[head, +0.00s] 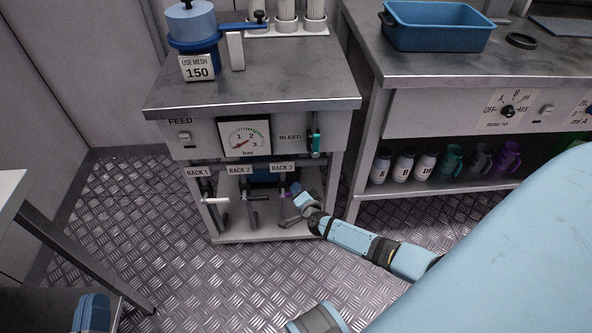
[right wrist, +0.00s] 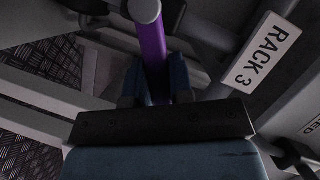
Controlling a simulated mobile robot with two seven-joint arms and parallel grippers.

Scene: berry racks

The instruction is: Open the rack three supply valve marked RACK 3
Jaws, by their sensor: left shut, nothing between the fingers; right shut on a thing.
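The RACK 3 label (head: 283,167) hangs on the pipe under the gauge panel, and it also shows in the right wrist view (right wrist: 262,52). The rack three valve has a purple lever (right wrist: 152,45) with a grey rounded end. My right gripper (right wrist: 156,82) is shut on this purple lever, with a finger on each side. In the head view my right gripper (head: 297,192) reaches in below the RACK 3 label and hides most of the valve. My left gripper (head: 92,312) is at the bottom left, apart from the valves; its fingertips are hard to make out.
The RACK 1 (head: 198,172) and RACK 2 (head: 240,170) valves stand close by on the left. A pressure gauge (head: 245,138) and a green BLEED lever (head: 315,145) sit above. A table leg (head: 85,262) stands at left. The floor between is clear.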

